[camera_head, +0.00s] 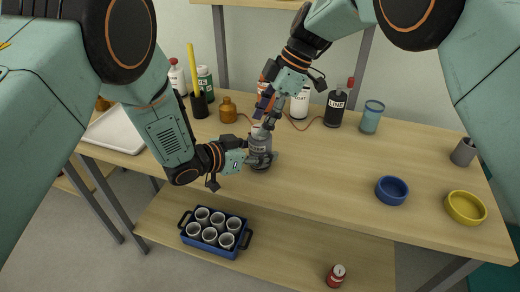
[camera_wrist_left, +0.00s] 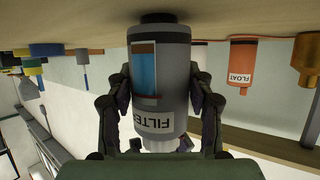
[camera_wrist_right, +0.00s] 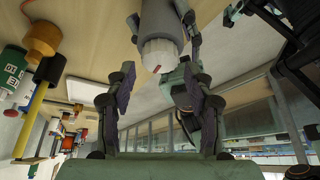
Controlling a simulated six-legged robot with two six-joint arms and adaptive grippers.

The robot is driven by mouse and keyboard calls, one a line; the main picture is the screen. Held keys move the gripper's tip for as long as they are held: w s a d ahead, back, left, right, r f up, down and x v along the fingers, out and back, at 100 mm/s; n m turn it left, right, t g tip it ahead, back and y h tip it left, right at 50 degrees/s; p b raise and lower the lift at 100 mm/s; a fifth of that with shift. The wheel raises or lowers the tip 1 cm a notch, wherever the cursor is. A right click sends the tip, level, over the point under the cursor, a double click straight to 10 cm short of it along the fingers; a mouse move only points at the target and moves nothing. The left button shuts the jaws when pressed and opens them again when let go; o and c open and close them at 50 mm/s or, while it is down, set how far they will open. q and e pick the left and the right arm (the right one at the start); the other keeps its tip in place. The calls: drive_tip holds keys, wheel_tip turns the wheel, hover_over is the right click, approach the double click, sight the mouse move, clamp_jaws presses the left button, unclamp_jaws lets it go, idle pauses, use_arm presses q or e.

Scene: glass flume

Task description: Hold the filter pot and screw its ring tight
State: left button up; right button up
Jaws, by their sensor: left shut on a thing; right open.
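The filter pot (camera_head: 259,143) is a grey cylinder standing upright on the bench, with a FILTER label and a blue window (camera_wrist_left: 144,70) in the left wrist view. My left gripper (camera_wrist_left: 160,100) is shut around its body, one finger on each side. The pot's white top, seemingly the ring (camera_wrist_right: 158,54), carries a small red mark in the right wrist view. My right gripper (camera_wrist_right: 157,80) is open, its fingers pointing at the white top from above, with nothing between them. In the head view my right gripper (camera_head: 268,108) partly hides the pot's top.
A black LURE bottle (camera_head: 336,107), a blue-green cup (camera_head: 371,117) and an amber jar (camera_head: 228,110) stand behind. A blue bowl (camera_head: 392,190) and a yellow bowl (camera_head: 466,207) lie right. A white tray (camera_head: 115,130) is left.

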drive_tip(key=shift+f, duration=0.9)
